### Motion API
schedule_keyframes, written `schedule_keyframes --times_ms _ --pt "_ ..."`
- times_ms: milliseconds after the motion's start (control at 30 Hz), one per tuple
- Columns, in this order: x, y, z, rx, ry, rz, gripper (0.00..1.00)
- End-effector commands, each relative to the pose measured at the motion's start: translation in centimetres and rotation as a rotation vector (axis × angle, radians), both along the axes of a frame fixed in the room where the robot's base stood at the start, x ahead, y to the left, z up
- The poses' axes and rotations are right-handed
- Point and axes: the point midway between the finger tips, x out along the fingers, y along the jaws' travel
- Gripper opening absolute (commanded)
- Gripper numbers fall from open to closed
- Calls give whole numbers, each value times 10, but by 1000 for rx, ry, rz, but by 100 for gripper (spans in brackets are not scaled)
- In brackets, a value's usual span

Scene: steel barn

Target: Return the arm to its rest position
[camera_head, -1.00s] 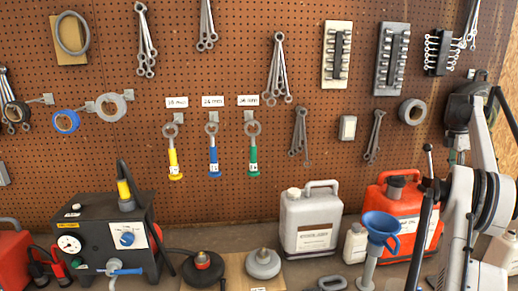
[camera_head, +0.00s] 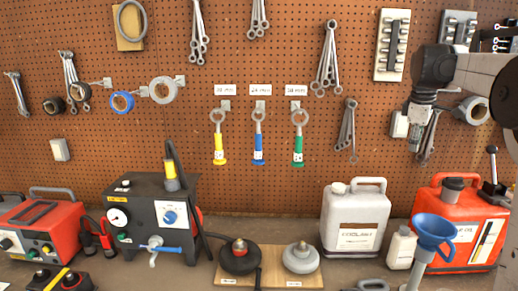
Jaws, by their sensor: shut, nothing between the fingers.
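My arm reaches in from the right edge, with a dark wrist joint in front of the pegboard (camera_head: 290,180). My gripper (camera_head: 415,142) hangs from it, pointing down, with nothing visible held in it. It is shut, and it overlaps the small white box and hanging wrenches behind it. It is above the white jug and the red jug in the picture and apart from both.
Below stand a white coolant jug (camera_head: 355,225), a red jug (camera_head: 455,230), a blue funnel (camera_head: 433,232) and a black pump unit (camera_head: 145,215). Yellow, blue and green-handled wrenches (camera_head: 258,140) hang mid-board. The board between them and the jugs is clear.

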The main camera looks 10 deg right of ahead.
Motion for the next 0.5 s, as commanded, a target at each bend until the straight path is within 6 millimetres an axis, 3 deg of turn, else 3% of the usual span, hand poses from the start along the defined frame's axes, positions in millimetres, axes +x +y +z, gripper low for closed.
schedule_keyframes --times_ms 33,100,500 --pt "-4 23 -3 4 -21 -12 0" --pt "-9 51 -5 13 -51 -39 0" --pt "-66 197 -40 96 -221 -196 0"
